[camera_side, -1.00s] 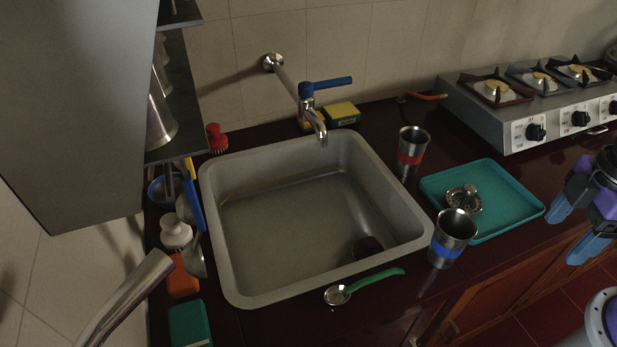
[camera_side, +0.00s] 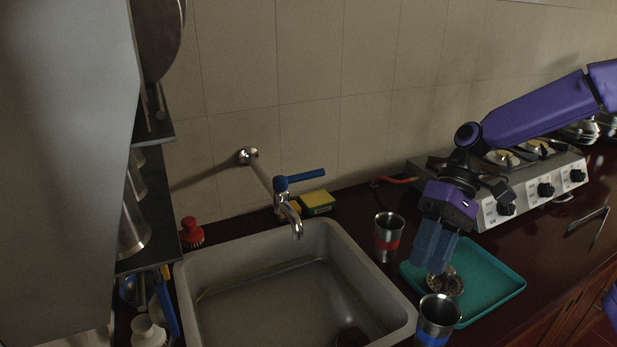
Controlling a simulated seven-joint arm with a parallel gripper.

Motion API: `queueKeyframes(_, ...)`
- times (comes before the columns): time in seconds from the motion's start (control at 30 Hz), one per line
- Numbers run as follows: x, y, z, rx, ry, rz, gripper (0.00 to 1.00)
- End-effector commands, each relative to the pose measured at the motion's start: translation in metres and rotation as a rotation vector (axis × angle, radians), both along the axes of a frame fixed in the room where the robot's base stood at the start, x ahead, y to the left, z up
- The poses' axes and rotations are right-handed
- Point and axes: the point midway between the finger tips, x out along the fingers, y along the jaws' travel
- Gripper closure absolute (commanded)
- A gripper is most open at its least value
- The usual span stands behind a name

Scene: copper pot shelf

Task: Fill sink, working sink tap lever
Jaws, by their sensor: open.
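The grey sink (camera_side: 370,264) is set in the dark counter. Its dark drain opening (camera_side: 350,338) shows at the bottom edge of the view. The wall tap (camera_side: 289,212) hangs over the sink's back edge, and no stream shows at its spout. Its blue lever (camera_side: 306,176) points right. A metal strainer plug (camera_side: 445,285) lies on the teal tray (camera_side: 492,274). My gripper (camera_side: 432,270) points down at the tray with open blue fingers. The fingertips overlap the strainer plug's top in this view; I cannot tell whether they touch it.
A red-banded steel cup (camera_side: 388,238) stands between sink and tray. A blue-banded cup (camera_side: 436,322) stands at the front. A yellow-green sponge (camera_side: 317,203) sits behind the sink. The stove (camera_side: 520,203) is behind my arm. A shelf (camera_side: 75,170) blocks the left.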

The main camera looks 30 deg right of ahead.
Motion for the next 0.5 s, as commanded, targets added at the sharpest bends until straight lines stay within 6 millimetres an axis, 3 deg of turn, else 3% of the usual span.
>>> queueKeyframes(0.03, 0.026, 0.001, 0.001, 0.048, 0.037, -0.088, 0.56)
queueKeyframes(0.17, 0.094, -0.005, 0.009, 0.197, 0.107, -0.308, 0.56)
queueKeyframes(0.3, 0.169, -0.030, 0.018, 0.369, 0.151, -0.537, 0.56)
queueKeyframes(0.4, 0.212, -0.055, 0.022, 0.477, 0.161, -0.668, 0.56)
queueKeyframes(0.5, 0.242, -0.079, 0.026, 0.561, 0.161, -0.765, 0.56)
